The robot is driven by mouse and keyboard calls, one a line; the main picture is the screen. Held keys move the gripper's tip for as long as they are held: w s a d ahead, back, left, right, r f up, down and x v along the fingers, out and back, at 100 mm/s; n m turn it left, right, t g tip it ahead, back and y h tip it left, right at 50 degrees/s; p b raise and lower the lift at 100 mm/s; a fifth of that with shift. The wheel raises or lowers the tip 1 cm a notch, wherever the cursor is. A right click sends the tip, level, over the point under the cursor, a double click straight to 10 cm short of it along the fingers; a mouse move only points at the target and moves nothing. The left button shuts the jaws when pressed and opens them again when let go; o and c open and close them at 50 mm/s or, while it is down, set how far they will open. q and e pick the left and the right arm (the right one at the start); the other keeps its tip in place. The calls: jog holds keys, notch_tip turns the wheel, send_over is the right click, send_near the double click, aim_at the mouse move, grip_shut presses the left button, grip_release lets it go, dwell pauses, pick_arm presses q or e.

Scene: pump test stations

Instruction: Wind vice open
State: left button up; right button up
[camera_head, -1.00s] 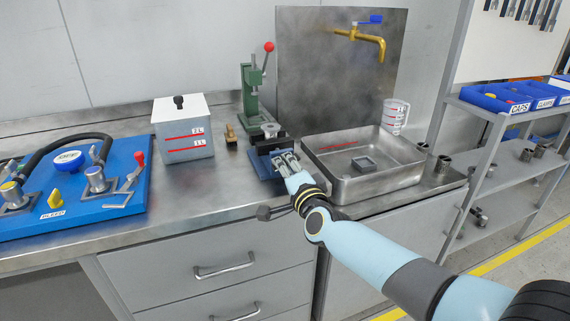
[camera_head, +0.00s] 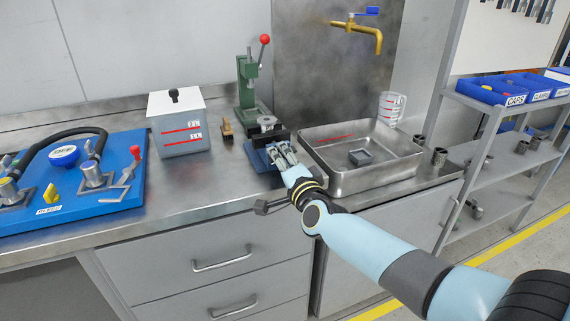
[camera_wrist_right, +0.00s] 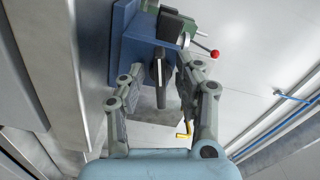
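The blue vice (camera_head: 257,158) sits on the steel worktop near its front edge, left of the sink tray. Its blue body (camera_wrist_right: 124,38) is at the top of the right wrist view. My right gripper (camera_head: 281,154) is at the front of the vice and covers part of it. In the right wrist view my right gripper (camera_wrist_right: 157,80) has its fingers apart. A dark bar of the vice, seemingly its handle (camera_wrist_right: 158,72), shows between them, with gaps visible on both sides. My left gripper is not in view.
A green press (camera_head: 247,90) with a red knob stands behind the vice. A blue panel (camera_head: 105,200) fills the left worktop.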

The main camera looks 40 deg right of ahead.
jog(key=v, duration=1.2)
